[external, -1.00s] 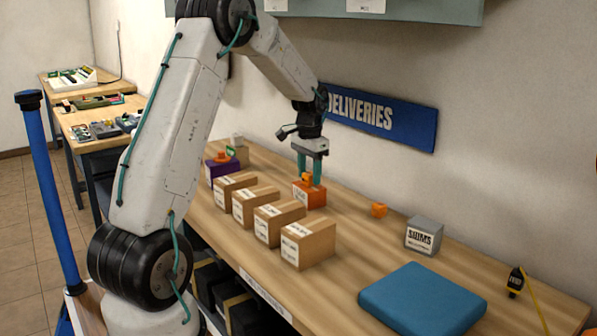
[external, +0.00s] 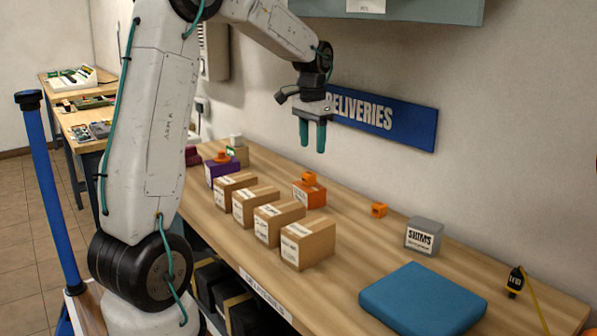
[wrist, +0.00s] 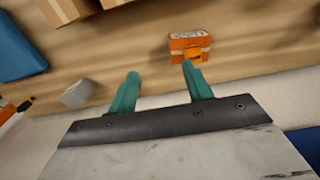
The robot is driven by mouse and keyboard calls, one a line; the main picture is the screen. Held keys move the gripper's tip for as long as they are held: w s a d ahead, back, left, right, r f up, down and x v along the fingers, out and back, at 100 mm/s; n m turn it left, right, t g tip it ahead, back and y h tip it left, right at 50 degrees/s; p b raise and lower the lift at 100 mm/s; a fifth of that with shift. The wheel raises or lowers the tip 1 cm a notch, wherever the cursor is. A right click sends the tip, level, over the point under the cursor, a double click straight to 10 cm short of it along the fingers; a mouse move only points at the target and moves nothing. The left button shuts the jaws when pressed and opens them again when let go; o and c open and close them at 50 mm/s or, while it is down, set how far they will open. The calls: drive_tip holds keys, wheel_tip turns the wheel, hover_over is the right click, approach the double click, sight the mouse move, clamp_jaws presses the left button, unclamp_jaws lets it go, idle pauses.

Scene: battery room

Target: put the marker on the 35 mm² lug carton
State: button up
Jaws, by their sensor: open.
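Several brown cartons stand in a row on the bench, one of them the nearest carton (external: 307,246); their labels are too small to read, so I cannot tell which is for 35 mm² lugs. Behind them is an orange carton (external: 308,198) with a small orange block (external: 309,178) on top, possibly the marker. In the wrist view the block (wrist: 193,55) sits on the orange carton (wrist: 177,43). A similar orange block (external: 379,210) lies on the bench to the right. My gripper (external: 312,150) is open and empty, above the orange carton and clear of it.
A purple carton (external: 215,174) with an orange piece on top stands at the far end. A grey SHIMS box (external: 424,237), a blue pad (external: 422,303) and a black-and-yellow tool (external: 515,281) are to the right. The wall with the DELIVERIES sign (external: 385,118) is close behind.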

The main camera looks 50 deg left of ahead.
drive_tip(key=s+d+r, duration=0.5)
drive_tip(key=s+d, duration=0.4)
drive_tip(key=s+d+f, duration=0.1)
drive_tip(key=s+d, duration=0.2)
drive_tip(key=s, duration=0.4)
drive_tip(key=s+d, duration=0.4)
drive_tip(key=s, duration=0.4)
drive_tip(key=s+d+f+t, duration=0.1)
drive_tip(key=s+d, duration=0.2)
drive_tip(key=s, duration=0.5)
drive_tip(key=shift+d+f, duration=0.35)
drive_tip(key=shift+d, duration=0.05)
